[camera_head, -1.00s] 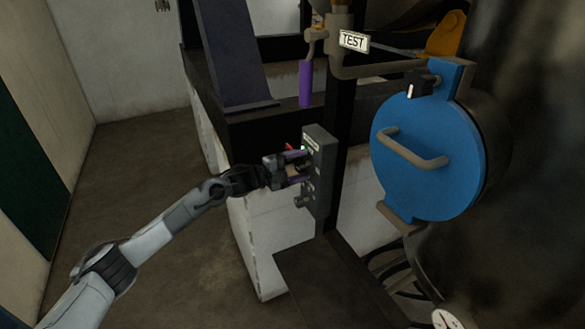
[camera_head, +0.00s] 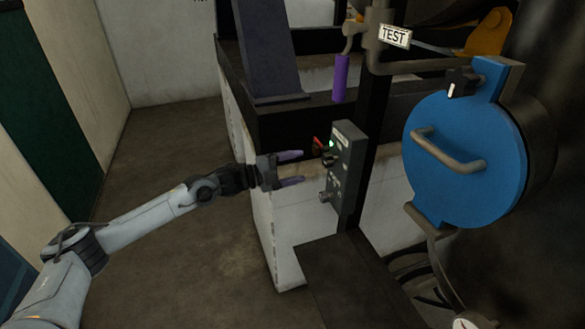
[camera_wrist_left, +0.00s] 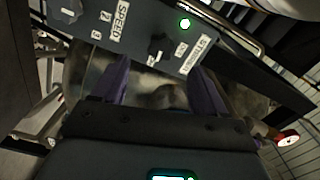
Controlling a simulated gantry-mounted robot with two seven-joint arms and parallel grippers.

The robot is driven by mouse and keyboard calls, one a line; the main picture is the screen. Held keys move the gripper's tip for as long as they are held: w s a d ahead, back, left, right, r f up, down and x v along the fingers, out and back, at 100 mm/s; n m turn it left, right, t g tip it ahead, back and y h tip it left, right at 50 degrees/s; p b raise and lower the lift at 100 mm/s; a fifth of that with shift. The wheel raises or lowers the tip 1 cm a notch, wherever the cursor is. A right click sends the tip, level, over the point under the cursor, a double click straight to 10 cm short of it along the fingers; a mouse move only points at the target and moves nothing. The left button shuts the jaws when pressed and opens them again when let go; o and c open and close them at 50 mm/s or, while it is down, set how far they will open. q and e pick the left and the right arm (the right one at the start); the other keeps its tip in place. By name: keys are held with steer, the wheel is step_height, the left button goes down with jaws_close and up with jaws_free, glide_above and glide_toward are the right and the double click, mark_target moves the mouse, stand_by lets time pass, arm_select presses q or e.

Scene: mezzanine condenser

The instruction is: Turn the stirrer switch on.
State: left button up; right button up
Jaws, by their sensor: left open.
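The grey control box (camera_head: 347,170) stands on a dark post in the head view, and its face (camera_wrist_left: 135,30) fills the top of the left wrist view. The stirrer switch (camera_wrist_left: 160,46) is a dark knob beside the STIRRER label (camera_wrist_left: 195,57); its exact pointer setting is hard to read. A green lamp (camera_wrist_left: 184,23) near it is lit, and shows small in the head view (camera_head: 331,143). My left gripper (camera_head: 298,168) is open and empty, just left of the box with a gap to it. In the left wrist view its purple fingers (camera_wrist_left: 160,68) spread below the knob. My right gripper is not in view.
A SPEED knob (camera_wrist_left: 70,10) shares the box. A red part (camera_head: 318,141) sticks out on its left side. A blue round hatch (camera_head: 465,150) with a handle is to the right, a purple lever grip (camera_head: 340,78) above. The floor (camera_head: 170,235) at left is open.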

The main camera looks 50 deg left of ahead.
mark_target(324, 162)
arm_select(q)
steer(key=shift+s, duration=0.25)
stand_by(0.3)
steer(key=w+d+n+p, duration=0.1)
steer(key=w+n, duration=0.2)
steer(key=n, duration=0.1)
steer(key=w+d+n+p, duration=0.2)
steer(key=w+n, duration=0.1)
steer(key=n, duration=0.2)
steer(key=w+d+n+p, duration=0.1)
steer(key=w+n, duration=0.2)
steer(key=n, duration=0.1)
steer(key=shift+w+d, duration=0.2)
stand_by(0.4)
steer(key=c, duration=1)
